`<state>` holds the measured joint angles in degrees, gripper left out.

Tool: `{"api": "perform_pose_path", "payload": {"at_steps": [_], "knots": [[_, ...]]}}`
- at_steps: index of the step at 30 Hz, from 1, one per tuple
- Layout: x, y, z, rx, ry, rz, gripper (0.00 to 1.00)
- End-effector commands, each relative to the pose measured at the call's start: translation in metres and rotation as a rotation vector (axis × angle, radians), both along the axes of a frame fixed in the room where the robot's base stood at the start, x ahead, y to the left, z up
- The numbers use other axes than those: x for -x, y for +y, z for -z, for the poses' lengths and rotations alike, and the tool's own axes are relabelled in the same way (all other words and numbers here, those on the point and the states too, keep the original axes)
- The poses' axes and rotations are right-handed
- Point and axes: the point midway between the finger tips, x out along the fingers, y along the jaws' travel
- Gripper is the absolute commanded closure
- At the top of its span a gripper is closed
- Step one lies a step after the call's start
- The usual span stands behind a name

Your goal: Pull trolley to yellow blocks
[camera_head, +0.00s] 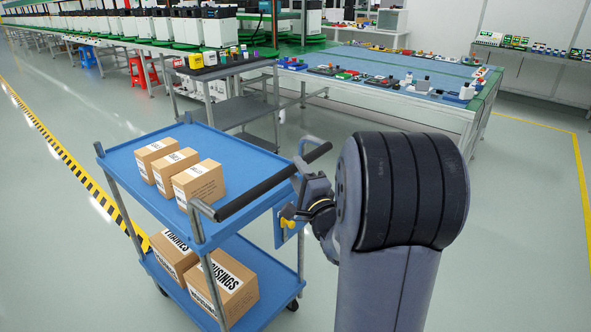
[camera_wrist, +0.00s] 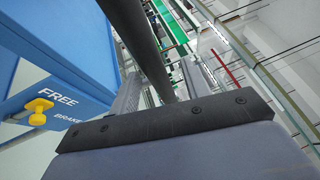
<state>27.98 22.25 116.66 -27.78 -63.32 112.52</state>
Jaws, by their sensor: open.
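The trolley (camera_head: 238,161) is blue with two shelves and grey posts. Cardboard boxes stand on both shelves, the lower ones marked "HOUSINGS". Its black handle bar (camera_head: 272,184) runs along the near right side and crosses the wrist view (camera_wrist: 146,45). My gripper (camera_head: 306,164) is open at the far right end of this bar. In the wrist view a dark jaw edge (camera_wrist: 165,122) lies by the bar; I cannot tell whether they touch. A yellow brake lever (camera_wrist: 39,112) sits beside the word "FREE". Small yellow blocks (camera_head: 196,61) stand on a grey cart behind the trolley.
The grey cart (camera_head: 240,108) and a blue-topped workbench (camera_head: 400,100) with small parts stand beyond the trolley. A line of machines runs along the back left. Yellow-black floor tape (camera_head: 75,165) passes left of the trolley. Grey floor is open at the left and right.

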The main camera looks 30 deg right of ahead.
Motion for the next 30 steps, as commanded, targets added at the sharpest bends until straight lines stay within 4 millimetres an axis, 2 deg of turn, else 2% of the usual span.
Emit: {"api": "perform_pose_path", "payload": {"at_steps": [6,14,30], "knots": [[-0.017,-0.001,-0.003,0.000,0.000,0.000,0.55],[-0.018,-0.001,-0.003,0.001,0.001,0.001,0.55],[-0.018,-0.001,-0.006,0.002,-0.006,0.000,0.98]]}}
